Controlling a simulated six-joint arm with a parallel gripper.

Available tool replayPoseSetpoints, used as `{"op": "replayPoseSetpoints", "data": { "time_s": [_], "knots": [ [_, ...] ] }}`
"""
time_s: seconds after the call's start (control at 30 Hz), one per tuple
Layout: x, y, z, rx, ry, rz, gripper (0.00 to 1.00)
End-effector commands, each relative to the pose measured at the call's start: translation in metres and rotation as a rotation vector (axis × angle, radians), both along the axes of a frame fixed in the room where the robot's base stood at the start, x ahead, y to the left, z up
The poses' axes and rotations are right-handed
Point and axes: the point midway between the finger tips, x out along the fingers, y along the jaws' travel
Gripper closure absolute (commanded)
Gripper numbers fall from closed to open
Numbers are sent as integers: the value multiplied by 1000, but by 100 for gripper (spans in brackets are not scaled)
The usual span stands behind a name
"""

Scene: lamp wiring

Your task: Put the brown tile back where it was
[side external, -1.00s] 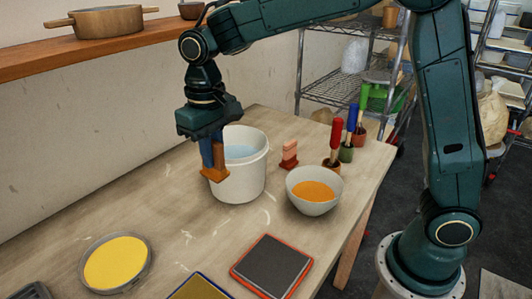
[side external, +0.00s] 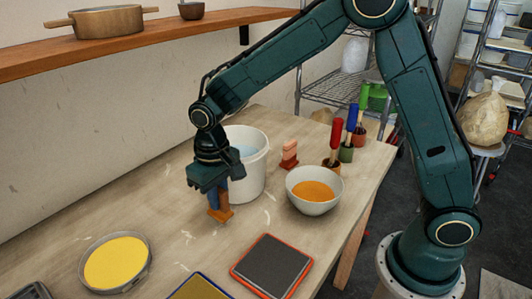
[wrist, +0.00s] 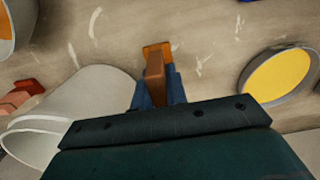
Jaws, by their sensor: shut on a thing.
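The brown tile (side external: 220,213) is a brown upright block on a wider orange foot. My gripper (side external: 217,195) points down and is shut on its upper part, between blue fingers. The tile is upright and low over the table, just in front of the white bucket (side external: 248,180); I cannot tell whether its foot touches the wood. In the wrist view the tile (wrist: 154,66) shows between the fingers (wrist: 158,88), with the orange foot beyond. A similar pink block with a red foot (side external: 289,154) stands to the right of the bucket.
A bowl of orange liquid (side external: 313,190) stands right of the bucket, with several potted handled tools (side external: 346,145) behind it. A yellow round dish (side external: 116,262), a blue-edged tray (side external: 200,288) and a red-edged dark pad (side external: 272,265) lie in front. Bare table (side external: 180,225) lies left of the tile.

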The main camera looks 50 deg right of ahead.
Motion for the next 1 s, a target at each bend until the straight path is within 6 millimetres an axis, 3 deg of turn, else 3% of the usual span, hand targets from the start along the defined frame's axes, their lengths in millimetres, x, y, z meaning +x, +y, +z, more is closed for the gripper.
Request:
{"op": "replayPoseSetpoints", "data": {
  "time_s": [0.33,0.83,0.87,0.9,0.93,1.0],
  "knots": [
    [-1,0,-36,-1,2,0,100],
    [0,0,-42,-1,2,0,100],
    [0,0,-42,0,1,0,80],
    [0,0,-42,0,1,0,72],
    [0,0,-42,0,1,0,66],
    [0,0,-42,0,1,0,64]
  ]
}}
